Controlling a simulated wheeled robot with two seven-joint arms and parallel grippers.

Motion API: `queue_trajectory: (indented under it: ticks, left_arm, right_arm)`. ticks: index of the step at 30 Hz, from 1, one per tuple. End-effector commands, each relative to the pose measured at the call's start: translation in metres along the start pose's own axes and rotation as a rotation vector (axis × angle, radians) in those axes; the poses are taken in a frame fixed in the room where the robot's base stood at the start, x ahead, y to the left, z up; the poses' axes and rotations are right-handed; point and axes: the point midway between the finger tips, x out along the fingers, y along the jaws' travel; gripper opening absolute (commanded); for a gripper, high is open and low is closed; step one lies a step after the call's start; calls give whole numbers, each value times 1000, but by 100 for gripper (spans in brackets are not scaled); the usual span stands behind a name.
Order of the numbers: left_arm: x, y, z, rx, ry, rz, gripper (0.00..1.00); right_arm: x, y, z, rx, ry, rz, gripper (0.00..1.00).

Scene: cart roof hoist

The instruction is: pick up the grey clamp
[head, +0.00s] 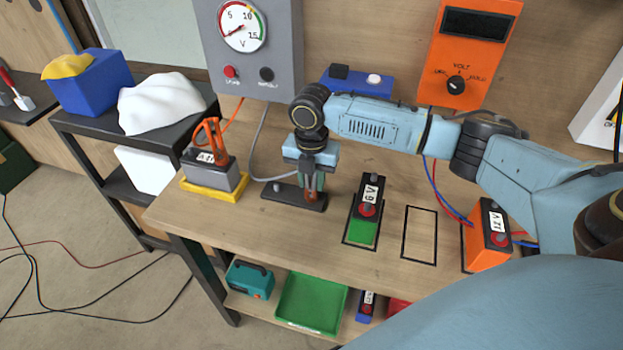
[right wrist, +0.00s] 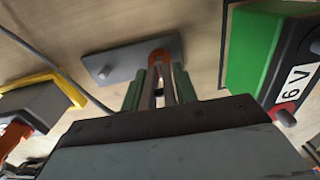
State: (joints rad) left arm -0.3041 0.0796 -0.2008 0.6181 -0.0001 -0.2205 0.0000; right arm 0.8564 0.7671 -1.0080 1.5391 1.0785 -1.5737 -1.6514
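My right gripper (head: 311,192) points down over a dark plate (head: 283,191) on the bench. The gripper hides most of the clamp in the head view. My left gripper is not in view.
A grey battery (head: 222,178) with an orange clamp (head: 208,140) stands in a yellow tray at the left. A 6 V battery (head: 370,193) and an orange 12 V battery (head: 487,238) stand to the right. An empty black outline (head: 421,234) lies between them.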

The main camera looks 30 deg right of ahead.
Motion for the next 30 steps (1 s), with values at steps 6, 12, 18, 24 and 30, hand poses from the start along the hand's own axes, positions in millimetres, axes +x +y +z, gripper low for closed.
queue_trajectory:
  ticks: [6, 12, 18, 24, 30]
  left_arm:
    - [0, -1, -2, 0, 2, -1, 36]
    - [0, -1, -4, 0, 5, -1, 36]
    - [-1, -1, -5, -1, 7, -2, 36]
    - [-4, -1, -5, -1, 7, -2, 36]
    - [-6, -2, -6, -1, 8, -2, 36]
  right_arm:
    - [0, 0, 0, 0, 0, -1, 0]
    - [0, 0, 0, 1, 0, -1, 0]
    - [-13, 0, 1, 0, -1, 2, 0]
    - [-54, 0, 1, 1, -3, 3, 0]
    - [-88, 1, 1, 0, -2, 2, 0]
